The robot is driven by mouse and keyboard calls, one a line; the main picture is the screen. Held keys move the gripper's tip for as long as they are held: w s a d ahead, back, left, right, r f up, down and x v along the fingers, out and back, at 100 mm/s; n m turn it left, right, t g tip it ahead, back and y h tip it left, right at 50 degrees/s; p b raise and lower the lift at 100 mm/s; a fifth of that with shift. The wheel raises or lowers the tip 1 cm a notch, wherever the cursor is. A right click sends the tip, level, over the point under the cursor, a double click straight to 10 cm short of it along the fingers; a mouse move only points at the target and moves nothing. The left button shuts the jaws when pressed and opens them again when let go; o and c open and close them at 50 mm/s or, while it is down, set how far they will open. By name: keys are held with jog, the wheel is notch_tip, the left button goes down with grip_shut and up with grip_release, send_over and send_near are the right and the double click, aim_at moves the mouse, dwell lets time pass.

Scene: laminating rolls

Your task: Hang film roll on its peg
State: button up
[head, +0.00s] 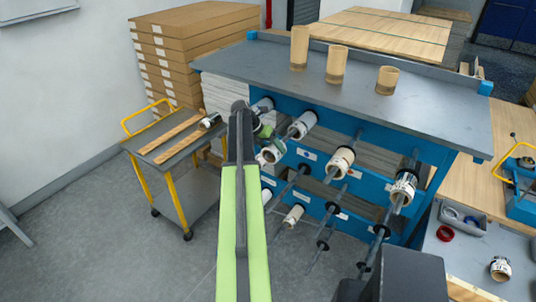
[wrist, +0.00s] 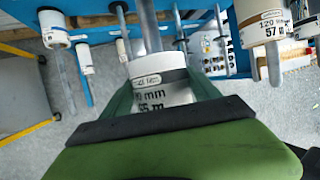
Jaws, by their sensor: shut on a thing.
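My gripper (wrist: 150,105) is shut on a white-labelled film roll (wrist: 160,80), with a green finger on each side of it. In the head view my gripper (head: 262,132) is at the left part of the blue rack, and the held roll (head: 273,152) shows just below it, partly hidden. A grey peg (wrist: 151,25) stands behind the roll's far end in the wrist view. I cannot tell whether the roll is around the peg or only in front of it. Other rolls hang on neighbouring pegs, one to the left (wrist: 55,30) and one to the right (wrist: 262,28).
The blue rack (head: 430,172) carries several pegs, some bare, under a grey top with three cardboard cores. A yellow-handled cart (head: 177,190) stands left. A grey bin (head: 461,218) and a loose roll (head: 501,269) are at right. Neighbouring pegs stick out close to the gripper.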

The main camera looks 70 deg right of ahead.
jog(key=s+d, duration=0.1)
jog(key=d, duration=0.3)
jog(key=s+d, duration=0.1)
jog(key=d, duration=0.4)
jog(key=s+d, duration=0.1)
jog(key=d, duration=0.3)
jog(key=shift+s+d, duration=0.15)
jog(key=shift+s, duration=0.05)
jog(key=o, duration=1.6)
jog(key=w+a+r, duration=0.1)
jog(key=w+a, duration=0.1)
jog(key=w, duration=0.1)
jog(key=w+a+p, duration=0.1)
jog(key=w+a, duration=0.2)
jog(key=w, duration=0.1)
jog(key=w+a+r+p, duration=0.1)
jog(key=w+a, duration=0.1)
jog(key=w, duration=0.2)
jog(key=shift+w+a+r, duration=0.2)
jog(key=shift+w+r, duration=0.05)
jog(key=shift+r, duration=0.05)
